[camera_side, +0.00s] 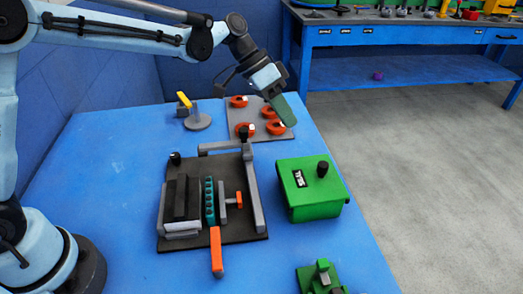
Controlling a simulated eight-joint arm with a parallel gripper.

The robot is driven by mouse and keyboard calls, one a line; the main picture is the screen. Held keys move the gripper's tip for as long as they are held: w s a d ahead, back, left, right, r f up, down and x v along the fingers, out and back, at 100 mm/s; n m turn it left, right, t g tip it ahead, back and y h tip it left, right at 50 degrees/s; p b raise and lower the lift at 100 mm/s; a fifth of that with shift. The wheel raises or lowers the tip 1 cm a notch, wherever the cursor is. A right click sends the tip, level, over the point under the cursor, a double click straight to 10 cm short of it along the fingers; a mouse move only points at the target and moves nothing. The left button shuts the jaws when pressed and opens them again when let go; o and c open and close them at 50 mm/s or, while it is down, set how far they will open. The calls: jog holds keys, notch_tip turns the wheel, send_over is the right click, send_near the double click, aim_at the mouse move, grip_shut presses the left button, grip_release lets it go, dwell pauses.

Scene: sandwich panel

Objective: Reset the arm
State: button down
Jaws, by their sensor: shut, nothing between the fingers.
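My gripper (285,110) is at the end of my raised arm, above the back right part of the blue table (110,150). Its fingers are shut, point down to the right and hold nothing. It hangs in front of a grey board with several orange rings (239,101). It appears to be above the board, but the exact height cannot be told.
A dark fixture plate (235,225) with black blocks, a teal strip and an orange handle (216,250) lies mid-table. A green box (310,187) with a black knob stands right of it. A smaller green fixture (312,280) is at the front. A grey round stand (198,121) is at the back.

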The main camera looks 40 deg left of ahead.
jog(key=s+a+r+n+t+y, duration=0.3)
jog(key=s+a+r+n+y, duration=0.1)
jog(key=s+a, duration=0.6)
jog(key=s+a+f+n+t+y, duration=0.3)
jog(key=s+a, duration=0.3)
jog(key=s, duration=0.2)
jog(key=shift+s+f, duration=0.25)
jog(key=shift+f, duration=0.2)
